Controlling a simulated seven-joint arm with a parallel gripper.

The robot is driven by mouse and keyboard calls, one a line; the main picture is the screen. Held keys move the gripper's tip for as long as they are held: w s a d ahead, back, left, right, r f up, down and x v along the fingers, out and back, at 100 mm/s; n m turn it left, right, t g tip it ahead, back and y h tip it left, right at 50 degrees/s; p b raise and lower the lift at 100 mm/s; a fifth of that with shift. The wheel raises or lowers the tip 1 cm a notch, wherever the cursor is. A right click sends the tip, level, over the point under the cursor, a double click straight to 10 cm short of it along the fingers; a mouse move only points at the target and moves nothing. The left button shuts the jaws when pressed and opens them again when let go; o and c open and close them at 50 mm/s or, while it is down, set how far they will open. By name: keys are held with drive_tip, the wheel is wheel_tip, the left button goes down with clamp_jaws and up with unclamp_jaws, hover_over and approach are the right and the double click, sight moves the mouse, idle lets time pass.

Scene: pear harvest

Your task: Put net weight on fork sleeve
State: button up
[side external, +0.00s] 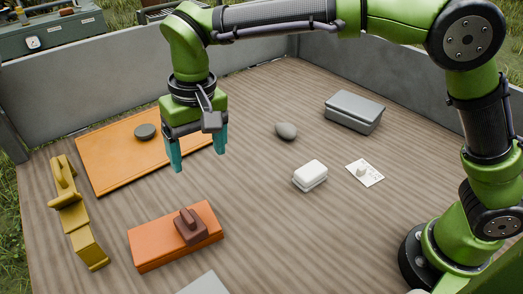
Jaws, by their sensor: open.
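My gripper (198,152) is open and empty, teal fingers pointing down, above the wood-grain surface near the right part of an orange mat. Which object is the net weight and which the fork sleeve is not certain. A brown block with a raised grip (190,228) sits on a long orange block (147,249) at the front left. A dark round puck (145,131) lies on the flat orange mat (104,171). A yellow stepped piece (76,213) lies at the left. A grey rounded stone (286,130) lies right of my gripper.
A white block (310,174) and a white card with a small grey shape (365,172) lie right of centre. A lidded grey box (353,111) stands at the back right. A grey flat piece (205,286) is cut off at the bottom. Grey walls (250,70) edge the back.

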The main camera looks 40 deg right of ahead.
drive_tip(key=s+d+r+m+t+y, duration=0.1)
drive_tip(key=s+d+r, duration=0.25)
drive_tip(key=d, duration=0.55)
drive_tip(key=s+d+r+m+t+y, duration=0.15)
drive_tip(key=d+r, duration=0.25)
drive_tip(key=d, duration=0.5)
drive_tip(key=s+d+f+m+t+h, duration=0.1)
drive_tip(key=s+d+f+t, duration=0.3)
drive_tip(key=s+d, duration=0.5)
drive_tip(key=shift+s+d, duration=0.2)
drive_tip(key=shift+s, duration=0.6)
